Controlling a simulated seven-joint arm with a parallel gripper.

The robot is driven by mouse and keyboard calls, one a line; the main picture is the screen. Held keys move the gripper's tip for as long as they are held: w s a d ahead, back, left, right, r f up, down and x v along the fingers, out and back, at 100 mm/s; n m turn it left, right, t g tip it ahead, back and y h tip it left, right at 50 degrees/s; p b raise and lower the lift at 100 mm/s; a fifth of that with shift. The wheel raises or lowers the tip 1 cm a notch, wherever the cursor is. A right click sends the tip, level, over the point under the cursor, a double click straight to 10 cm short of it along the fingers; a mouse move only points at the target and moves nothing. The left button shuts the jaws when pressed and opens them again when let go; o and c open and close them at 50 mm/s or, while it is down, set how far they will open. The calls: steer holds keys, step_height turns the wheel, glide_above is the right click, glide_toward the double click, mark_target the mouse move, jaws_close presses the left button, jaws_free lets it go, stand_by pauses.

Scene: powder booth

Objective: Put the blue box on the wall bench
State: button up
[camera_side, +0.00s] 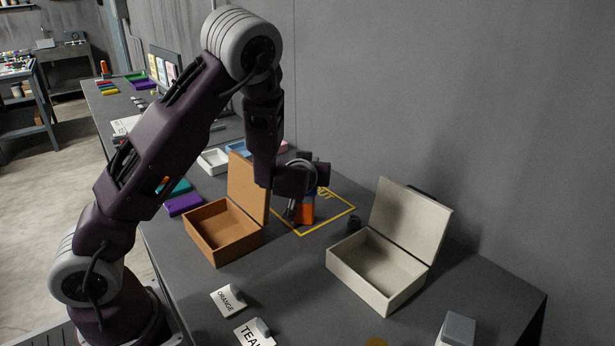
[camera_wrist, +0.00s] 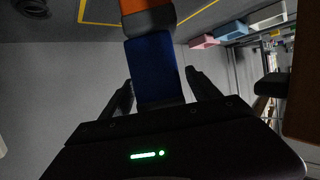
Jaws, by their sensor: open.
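A dark blue box (camera_wrist: 155,68) stands between the two fingers of my gripper (camera_wrist: 160,92) in the wrist view. The fingers are open, one on each side of it, with a visible gap at least on the left. Beyond the blue box is an orange part with a grey band (camera_wrist: 148,20); I cannot tell if they are joined. In the side view, the orange part (camera_side: 306,213) shows below my gripper (camera_side: 302,198), inside a yellow outline (camera_side: 338,213) on the grey bench (camera_side: 290,285) along the wall. My gripper mostly hides the blue there.
An open brown box (camera_side: 215,232) with its lid raised stands left of my gripper. An open cream box (camera_side: 375,270) stands at right. Light trays (camera_side: 213,160) lie behind the brown box. Label cards (camera_side: 228,300) and a grey block (camera_side: 457,330) are at the front.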

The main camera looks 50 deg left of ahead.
steer(key=shift+w+a+f, duration=0.2)
steer(key=shift+w+a, duration=0.1)
steer(key=shift+a, duration=0.1)
jaws_close()
step_height(320, 180, up, 10)
steer(key=d+m+t+h, duration=0.4)
steer(key=d+m+h, duration=0.4)
steer(key=d, duration=0.5)
steer(key=s+d+f+m+h, duration=0.1)
steer(key=s+f+m+h, duration=0.3)
steer(key=s, duration=0.3)
steer(key=w+a+r+n, duration=0.1)
steer(key=w+a+r, duration=0.1)
steer(key=a, duration=0.2)
steer(key=w+a+r+n+y, duration=0.1)
steer(key=w+a+r, duration=0.1)
steer(key=w+a, duration=0.1)
steer(key=w+a+r+n+y, duration=0.1)
steer(key=w+a+r, duration=0.1)
steer(key=a, duration=0.2)
steer(key=shift+w+a, duration=0.25)
steer(key=shift+a, duration=0.1)
step_height(320, 180, down, 9)
steer(key=shift+a+f, duration=0.1)
steer(key=shift+f, duration=0.1)
